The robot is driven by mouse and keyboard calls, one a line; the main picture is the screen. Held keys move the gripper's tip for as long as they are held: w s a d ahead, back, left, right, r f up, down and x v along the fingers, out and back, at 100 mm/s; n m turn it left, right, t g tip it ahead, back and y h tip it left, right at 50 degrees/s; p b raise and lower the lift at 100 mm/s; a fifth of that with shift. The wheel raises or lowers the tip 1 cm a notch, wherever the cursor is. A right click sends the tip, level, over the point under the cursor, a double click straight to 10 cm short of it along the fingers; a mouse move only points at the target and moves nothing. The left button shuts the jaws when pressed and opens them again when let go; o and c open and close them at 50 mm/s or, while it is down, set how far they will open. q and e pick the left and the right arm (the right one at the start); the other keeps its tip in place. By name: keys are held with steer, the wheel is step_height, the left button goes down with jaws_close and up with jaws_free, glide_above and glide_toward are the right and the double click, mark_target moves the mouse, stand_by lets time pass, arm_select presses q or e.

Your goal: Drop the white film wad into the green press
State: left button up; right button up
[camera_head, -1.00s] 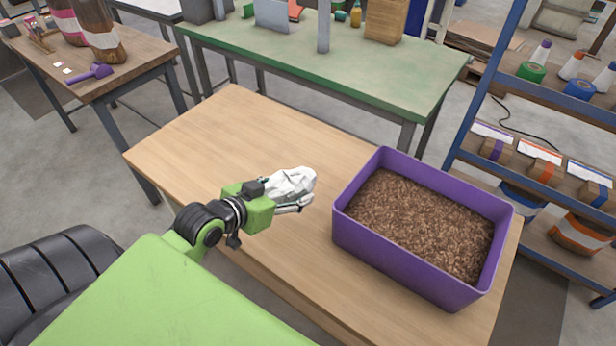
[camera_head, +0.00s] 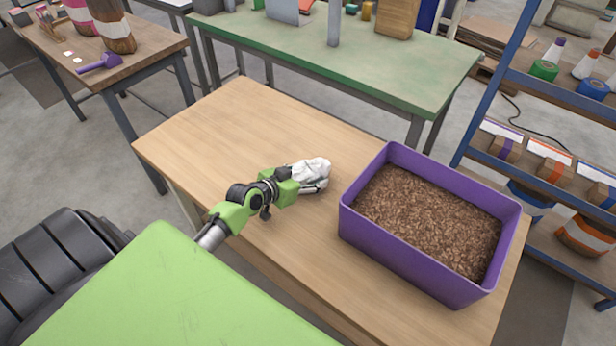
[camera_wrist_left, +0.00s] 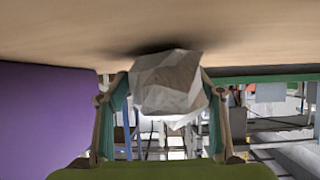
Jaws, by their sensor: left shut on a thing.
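The white film wad (camera_head: 311,171) is crumpled and pale. My left gripper (camera_head: 316,183) is shut on it, low over the wooden table, to the left of the purple bin. In the left wrist view the wad (camera_wrist_left: 167,83) sits between the two fingers of my left gripper (camera_wrist_left: 165,100), very near the table surface. I cannot tell whether the wad touches the table. I cannot make out a green press for certain in these frames. My right gripper is not in view.
A purple bin (camera_head: 411,262) full of brown pellets stands on the wooden table (camera_head: 235,122). A green-topped bench (camera_head: 400,75) is behind it. A blue shelf rack (camera_head: 487,100) stands at right. A side table with a purple scoop (camera_head: 100,63) is at left.

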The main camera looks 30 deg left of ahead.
arm_select(q)
steer(key=shift+f, duration=0.25)
steer(key=shift+f, duration=0.15)
steer(key=o, duration=1.1)
